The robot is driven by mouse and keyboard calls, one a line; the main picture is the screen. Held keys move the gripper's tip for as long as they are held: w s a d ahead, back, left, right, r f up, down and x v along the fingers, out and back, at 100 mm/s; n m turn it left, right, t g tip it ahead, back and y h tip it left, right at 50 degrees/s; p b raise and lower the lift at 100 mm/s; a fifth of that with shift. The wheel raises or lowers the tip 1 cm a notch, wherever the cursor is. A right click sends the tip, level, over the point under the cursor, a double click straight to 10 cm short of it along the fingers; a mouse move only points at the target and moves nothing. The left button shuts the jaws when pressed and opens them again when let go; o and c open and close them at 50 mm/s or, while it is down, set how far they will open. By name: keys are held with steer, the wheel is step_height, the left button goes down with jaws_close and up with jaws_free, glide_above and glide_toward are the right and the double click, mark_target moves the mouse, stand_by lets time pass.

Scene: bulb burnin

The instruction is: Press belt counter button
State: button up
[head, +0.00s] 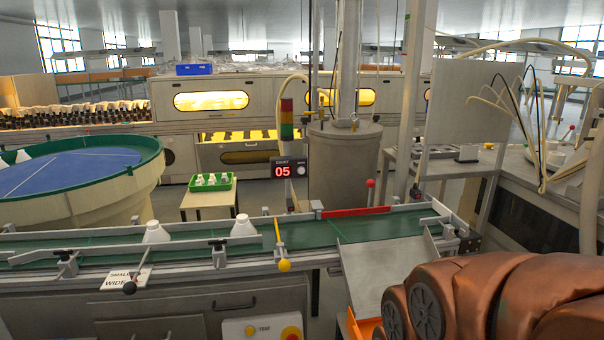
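The belt counter (289,168) is a small dark box on a post behind the conveyor belt, with a red display reading 05. A small pale round knob or button (302,171) shows at the right of its display; its detail is too small to tell. The green conveyor belt (300,236) runs across the middle, with two white bulbs or bottles standing on it, one at left (156,232) and one near the middle (243,226). My copper-coloured arm fills the lower right corner. My gripper is not in view.
A red bar (355,212) lies along the far rail. A sloping metal chute (385,270) leaves the belt at right. A green tray (211,182) of white pieces stands behind.

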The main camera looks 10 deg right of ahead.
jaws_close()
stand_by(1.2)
